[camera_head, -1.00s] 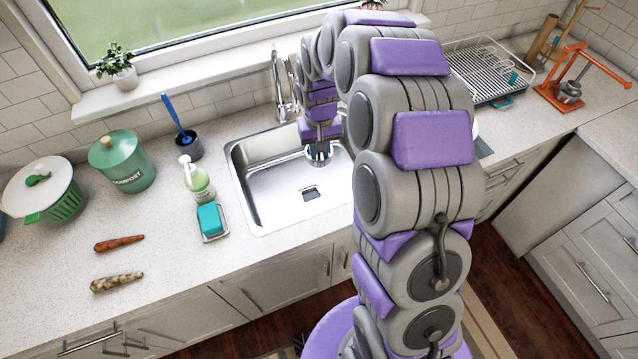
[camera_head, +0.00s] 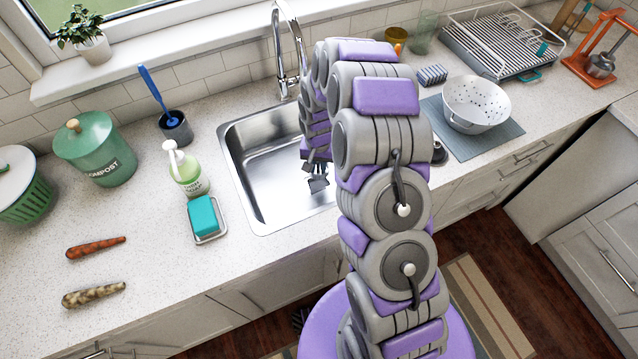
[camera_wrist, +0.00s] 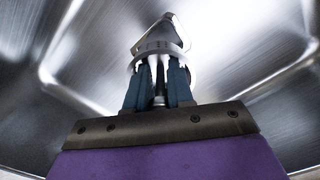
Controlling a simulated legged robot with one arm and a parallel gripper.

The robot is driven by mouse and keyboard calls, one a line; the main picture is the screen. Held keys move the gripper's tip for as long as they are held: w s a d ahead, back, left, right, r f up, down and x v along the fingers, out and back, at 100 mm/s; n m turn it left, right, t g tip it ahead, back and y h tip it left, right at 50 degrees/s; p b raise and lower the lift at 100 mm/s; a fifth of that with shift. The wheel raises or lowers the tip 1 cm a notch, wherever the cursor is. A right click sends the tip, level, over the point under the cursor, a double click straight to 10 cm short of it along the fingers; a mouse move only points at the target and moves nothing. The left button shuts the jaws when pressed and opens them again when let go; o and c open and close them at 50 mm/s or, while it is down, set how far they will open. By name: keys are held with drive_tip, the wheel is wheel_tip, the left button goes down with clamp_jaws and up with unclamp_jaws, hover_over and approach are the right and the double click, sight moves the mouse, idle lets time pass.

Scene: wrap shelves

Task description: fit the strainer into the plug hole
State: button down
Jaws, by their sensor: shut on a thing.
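The steel sink (camera_head: 257,190) is set in the counter, left of my arm. My gripper (camera_head: 318,182) points down inside the basin in the head view. In the wrist view my gripper (camera_wrist: 159,75) has its dark fingers close together on the strainer (camera_wrist: 157,47), a shiny metal piece with a round rim. The strainer is too small and covered to make out in the head view. The plug hole is hidden behind my gripper in the head view. In the wrist view I cannot tell whether the strainer touches the hole or the basin floor.
The faucet (camera_head: 287,45) rises behind the basin. A soap bottle (camera_head: 186,172) and a teal sponge on a dish (camera_head: 203,217) stand left of the sink. A white colander (camera_head: 476,104) is on a mat to the right.

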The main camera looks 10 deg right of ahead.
hover_over(319, 189)
drive_tip(key=w, duration=0.1)
drive_tip(key=f, duration=0.2)
drive_tip(key=a+f, duration=0.1)
drive_tip(key=f, duration=0.1)
drive_tip(key=shift+f+b, duration=0.3)
drive_tip(key=shift+b, duration=0.05)
drive_tip(key=f, duration=0.1)
drive_tip(key=d+f, duration=0.1)
drive_tip(key=f, duration=0.1)
drive_tip(key=shift+d+f+b, duration=0.25)
drive_tip(key=shift+d+b, duration=0.1)
drive_tip(key=shift+b, duration=0.05)
drive_tip(key=shift+s+a+f, duration=0.1)
drive_tip(key=shift+s+a, duration=0.1)
drive_tip(key=c, duration=1.3)
unclamp_jaws()
drive_tip(key=shift+s+a+f, duration=0.1)
drive_tip(key=shift+a, duration=0.15)
drive_tip(key=shift+o, duration=0.2)
drive_tip(key=shift+s+f, duration=0.1)
drive_tip(key=r, duration=0.4)
drive_tip(key=r+p, duration=0.1)
drive_tip(key=r, duration=0.3)
drive_tip(key=w+r+p, duration=0.1)
drive_tip(key=r, duration=0.3)
drive_tip(key=shift+d+r, duration=0.1)
drive_tip(key=shift+r, duration=0.1)
